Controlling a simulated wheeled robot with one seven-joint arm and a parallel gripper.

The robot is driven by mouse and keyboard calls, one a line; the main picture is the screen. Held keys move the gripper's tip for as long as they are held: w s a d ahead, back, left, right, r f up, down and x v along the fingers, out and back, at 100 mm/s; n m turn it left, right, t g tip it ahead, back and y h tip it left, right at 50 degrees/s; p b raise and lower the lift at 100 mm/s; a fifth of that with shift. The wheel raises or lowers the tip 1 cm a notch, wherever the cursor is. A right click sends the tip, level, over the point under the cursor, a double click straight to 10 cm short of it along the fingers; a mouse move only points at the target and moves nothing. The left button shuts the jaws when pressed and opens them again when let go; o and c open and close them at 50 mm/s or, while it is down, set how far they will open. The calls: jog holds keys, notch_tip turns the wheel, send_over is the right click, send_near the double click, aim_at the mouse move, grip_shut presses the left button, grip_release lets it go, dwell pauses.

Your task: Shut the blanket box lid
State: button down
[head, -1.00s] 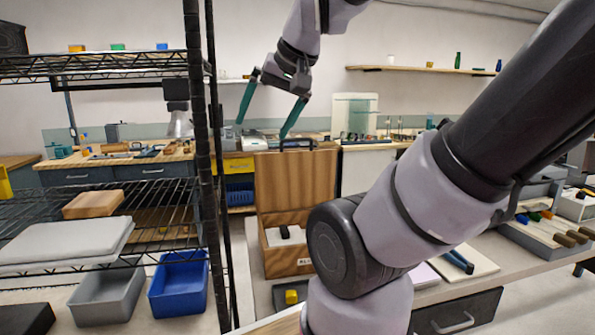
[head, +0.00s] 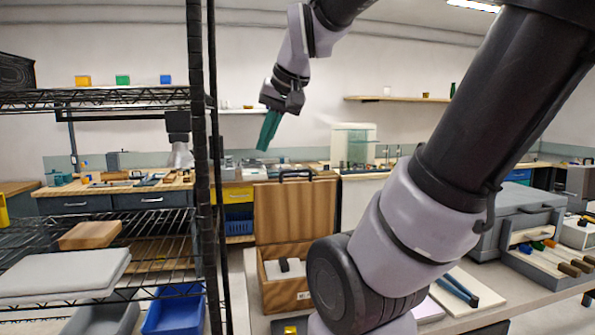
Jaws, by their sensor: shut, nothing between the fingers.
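The wooden blanket box (head: 286,297) stands on the bench at the middle of the head view. Its lid (head: 295,214) is raised upright at the back, with a dark handle (head: 297,174) on its top edge. Something pale with a dark part lies inside the box. My gripper (head: 264,148) is above and a little left of the raised lid, apart from it. Its teal fingers are together and hold nothing. My arm hides the right part of the box front.
A black wire rack (head: 203,180) stands close on the left, with a grey slab and blue bin (head: 175,312) on it. A grey case (head: 515,215) and tool tray (head: 550,250) lie on the bench at right. Air above the box is clear.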

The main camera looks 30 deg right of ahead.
jog(key=w+d+r+g+h, duration=0.1)
jog(key=w+d, duration=0.3)
jog(key=w, duration=0.3)
jog(key=w+d+r+g, duration=0.1)
jog(key=w+d+r, duration=0.1)
jog(key=w+d, duration=0.4)
jog(key=w+d+f+g+h, duration=0.1)
jog(key=w+d+f, duration=0.1)
jog(key=w+d, duration=0.45)
jog(key=w+d+f+g, duration=0.1)
jog(key=w+d+f, duration=0.2)
jog(key=w+d, duration=0.3)
notch_tip(320, 180, down, 9)
jog(key=a, duration=0.1)
jog(key=shift+s+a+f+n, duration=0.15)
jog(key=shift+s+a+n, duration=0.1)
jog(key=shift+n, duration=0.15)
